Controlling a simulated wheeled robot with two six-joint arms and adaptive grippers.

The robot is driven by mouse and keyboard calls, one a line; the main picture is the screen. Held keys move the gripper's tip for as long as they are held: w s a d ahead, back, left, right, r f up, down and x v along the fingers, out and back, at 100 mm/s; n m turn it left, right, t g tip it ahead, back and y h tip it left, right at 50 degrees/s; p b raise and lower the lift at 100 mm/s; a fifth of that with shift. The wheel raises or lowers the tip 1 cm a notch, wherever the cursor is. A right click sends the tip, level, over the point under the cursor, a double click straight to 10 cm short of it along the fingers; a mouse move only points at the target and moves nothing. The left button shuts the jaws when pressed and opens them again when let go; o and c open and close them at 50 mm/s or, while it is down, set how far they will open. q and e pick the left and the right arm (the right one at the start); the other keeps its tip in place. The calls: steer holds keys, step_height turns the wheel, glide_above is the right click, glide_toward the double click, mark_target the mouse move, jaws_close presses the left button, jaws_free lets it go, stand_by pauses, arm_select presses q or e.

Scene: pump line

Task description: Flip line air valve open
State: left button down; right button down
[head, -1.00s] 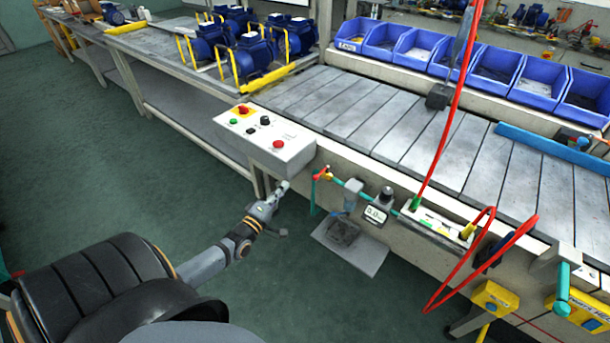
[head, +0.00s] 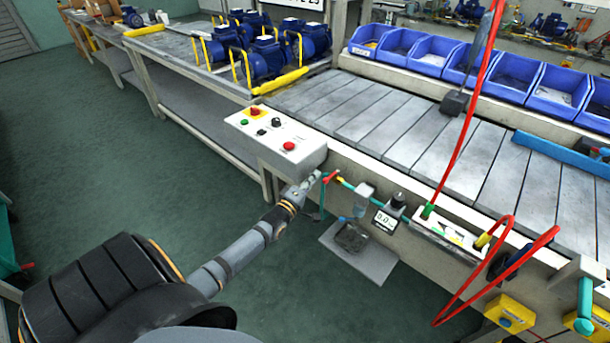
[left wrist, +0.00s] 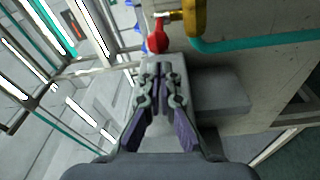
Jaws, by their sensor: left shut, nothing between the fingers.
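The line air valve has a small red handle (head: 332,177) at the left end of the teal air pipe (head: 347,184), on the front of the line below the control box. In the left wrist view the red handle (left wrist: 157,38) is just beyond the fingertips, beside a brass fitting (left wrist: 172,16) and the teal pipe (left wrist: 255,42). My left gripper (head: 315,178) is close to the left of the handle in the head view. In the left wrist view my left gripper (left wrist: 162,70) is shut and empty, with a small gap to the handle. My right gripper is not in view.
The control box (head: 278,138) with buttons overhangs just above and left of the valve. A regulator with a gauge (head: 386,220) reading about 0.0 stands to its right. A grey plate (head: 375,262) juts out below. A red hose (head: 462,130) hangs farther right.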

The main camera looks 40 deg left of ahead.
arm_select(q)
steer(key=shift+s+d+f, duration=0.1)
steer(key=shift+s+d, duration=0.1)
steer(key=shift+d, duration=0.45)
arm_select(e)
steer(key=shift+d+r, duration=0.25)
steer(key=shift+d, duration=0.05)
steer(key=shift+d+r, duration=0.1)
